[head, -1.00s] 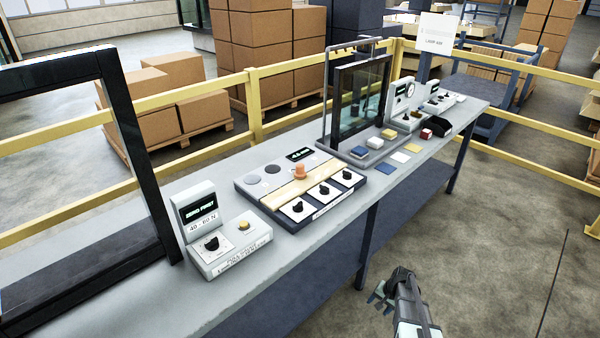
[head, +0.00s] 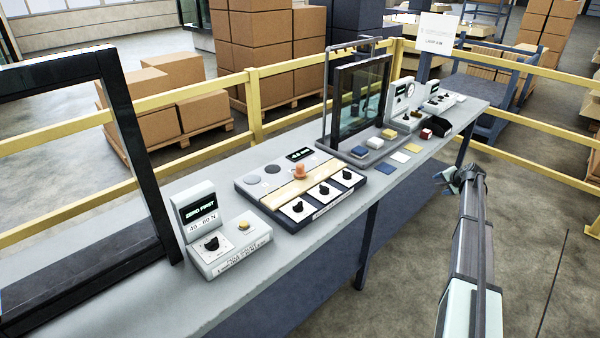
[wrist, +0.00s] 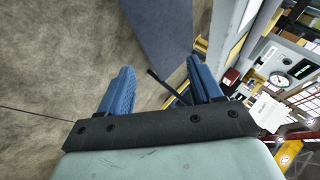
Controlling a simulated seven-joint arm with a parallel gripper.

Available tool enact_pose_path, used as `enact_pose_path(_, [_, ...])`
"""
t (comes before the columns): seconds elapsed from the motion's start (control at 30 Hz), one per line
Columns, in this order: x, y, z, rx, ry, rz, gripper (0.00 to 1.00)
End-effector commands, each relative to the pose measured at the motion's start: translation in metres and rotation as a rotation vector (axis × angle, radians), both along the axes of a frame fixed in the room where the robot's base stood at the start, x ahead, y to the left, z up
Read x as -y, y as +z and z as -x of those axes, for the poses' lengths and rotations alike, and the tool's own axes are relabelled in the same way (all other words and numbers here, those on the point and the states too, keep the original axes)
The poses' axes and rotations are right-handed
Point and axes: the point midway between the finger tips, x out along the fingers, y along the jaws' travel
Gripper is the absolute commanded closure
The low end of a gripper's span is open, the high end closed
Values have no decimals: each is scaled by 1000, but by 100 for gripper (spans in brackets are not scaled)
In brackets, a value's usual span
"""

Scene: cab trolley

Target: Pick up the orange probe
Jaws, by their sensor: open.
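The probe cannot be made out in the wrist view.
A grey box with a dial and display (head: 230,240) stands left of the panel. A dark framed glass screen (head: 360,100) and coloured blocks stand to its right. A large black frame (head: 140,150) rises at the left. A yellow railing (head: 252,105) runs behind the bench.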

Motion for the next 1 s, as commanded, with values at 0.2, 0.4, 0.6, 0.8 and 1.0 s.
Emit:
enact_pose_path(0.2, [-79,51,-39,-50,151,54,35])
enact_pose_path(0.4, [-180,78,-53,-146,328,125,35])
enact_pose_path(0.6, [-287,109,-54,-250,507,212,35])
enact_pose_path(0.8, [-387,142,-40,-353,667,307,35])
enact_pose_path(1.0, [-479,178,-15,-450,805,406,35])
